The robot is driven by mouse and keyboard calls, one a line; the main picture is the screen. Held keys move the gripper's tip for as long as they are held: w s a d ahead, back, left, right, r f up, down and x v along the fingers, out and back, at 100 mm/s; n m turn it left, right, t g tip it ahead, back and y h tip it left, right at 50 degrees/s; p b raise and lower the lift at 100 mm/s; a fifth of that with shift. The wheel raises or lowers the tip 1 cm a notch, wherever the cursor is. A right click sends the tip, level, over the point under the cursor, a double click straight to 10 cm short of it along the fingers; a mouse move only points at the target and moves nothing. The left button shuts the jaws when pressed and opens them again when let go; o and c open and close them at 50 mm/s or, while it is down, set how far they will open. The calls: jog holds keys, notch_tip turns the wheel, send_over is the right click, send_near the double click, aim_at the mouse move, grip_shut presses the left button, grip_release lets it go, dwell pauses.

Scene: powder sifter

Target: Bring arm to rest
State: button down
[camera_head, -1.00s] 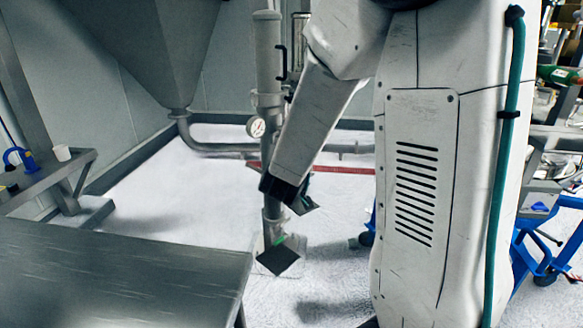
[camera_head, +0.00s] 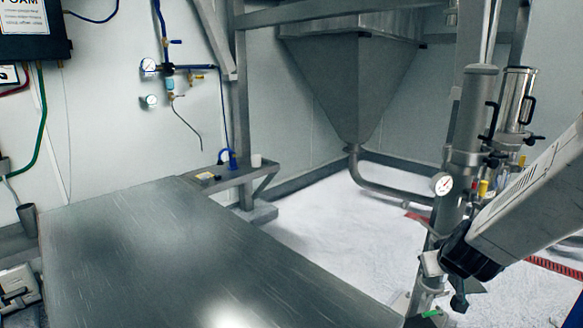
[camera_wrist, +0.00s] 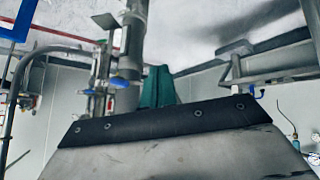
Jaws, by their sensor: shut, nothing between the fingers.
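My arm reaches in from the right edge in the head view, its pale link sloping down to the left to a dark wrist. My gripper (camera_head: 459,298) hangs below that wrist near the bottom right, small and partly merged with the pipework behind it. It is shut, with nothing seen held. In the wrist view, a dark bolted plate (camera_wrist: 160,120) and a grey metal surface fill the lower part, with a teal piece (camera_wrist: 158,86) behind. I cannot tell what these belong to.
A bare steel table (camera_head: 150,250) fills the lower left. A grey hopper (camera_head: 352,75) stands behind. A vertical pipe with a gauge (camera_head: 442,184) is close to my wrist. A small side bench (camera_head: 225,182) stands by the wall. White floor (camera_head: 340,225) lies open between.

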jog(key=s+a+r+g+y, duration=0.45)
jog(key=s+a, duration=0.45)
jog(key=s, duration=0.4)
jog(key=s+r+g+h, duration=0.2)
jog(key=s+r, duration=0.7)
jog(key=s, duration=0.5)
jog(key=shift+s+d, duration=0.2)
jog(key=shift+d, duration=0.25)
